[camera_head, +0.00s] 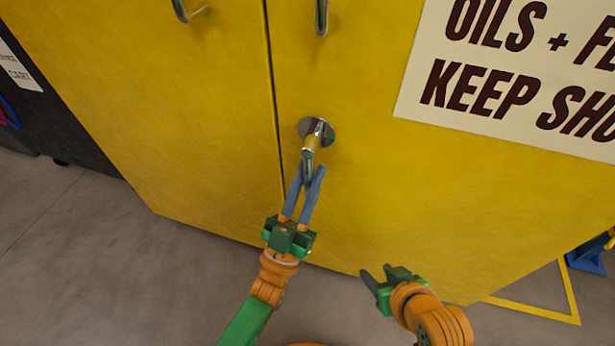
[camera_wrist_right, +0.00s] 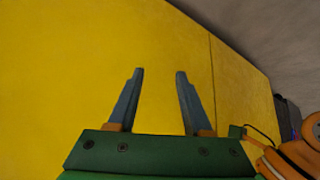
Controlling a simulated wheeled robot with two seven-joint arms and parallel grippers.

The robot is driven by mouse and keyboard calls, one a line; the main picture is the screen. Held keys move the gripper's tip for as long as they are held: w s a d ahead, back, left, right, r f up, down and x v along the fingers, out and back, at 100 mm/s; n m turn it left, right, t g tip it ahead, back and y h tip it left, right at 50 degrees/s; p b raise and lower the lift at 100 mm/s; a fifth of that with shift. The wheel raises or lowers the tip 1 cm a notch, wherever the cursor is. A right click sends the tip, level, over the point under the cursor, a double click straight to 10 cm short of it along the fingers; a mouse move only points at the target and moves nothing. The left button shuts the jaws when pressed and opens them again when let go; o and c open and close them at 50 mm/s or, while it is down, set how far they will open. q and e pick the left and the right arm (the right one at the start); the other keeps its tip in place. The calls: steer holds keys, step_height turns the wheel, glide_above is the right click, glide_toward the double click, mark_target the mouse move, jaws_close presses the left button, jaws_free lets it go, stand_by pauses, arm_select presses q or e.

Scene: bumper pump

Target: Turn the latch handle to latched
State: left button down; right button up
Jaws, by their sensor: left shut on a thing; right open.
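The latch handle (camera_head: 312,143) is a shiny metal lever on a round plate, mounted on the right door of a yellow cabinet (camera_head: 390,185), just right of the door seam. Its lever points down and toward me. My left gripper (camera_head: 313,172) is shut on the lower end of the lever, with its blue-grey fingers on either side. The fingers hide part of the lever tip. My right gripper (camera_head: 374,279) is open and empty, low and to the right, apart from the handle. In the right wrist view its two fingers (camera_wrist_right: 158,75) stand apart before bare yellow door.
Two metal door pulls, left (camera_head: 181,10) and right (camera_head: 321,17), sit higher on the doors. A white sign (camera_head: 520,75) is at the upper right. Grey floor (camera_head: 120,270) lies below. A blue object (camera_head: 588,258) stands at the far right.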

arm_select(q)
steer(key=c, duration=0.8)
jaws_free()
steer(key=shift+s+f, duration=0.1)
steer(key=shift+f, duration=0.05)
steer(key=v, duration=0.6)
steer(key=shift+f+b, duration=0.15)
steer(key=shift+b, duration=0.25)
steer(key=shift+s+a+f, duration=0.15)
steer(key=shift+s, duration=0.05)
arm_select(e)
steer(key=w+r+t, duration=0.1)
steer(key=w, duration=0.1)
steer(key=w+a+r+t, duration=0.1)
steer(key=r, duration=0.1)
steer(key=shift+w+r+t+y, duration=0.1)
steer(key=shift+w+t+y, duration=0.2)
steer(key=shift+w, duration=0.1)
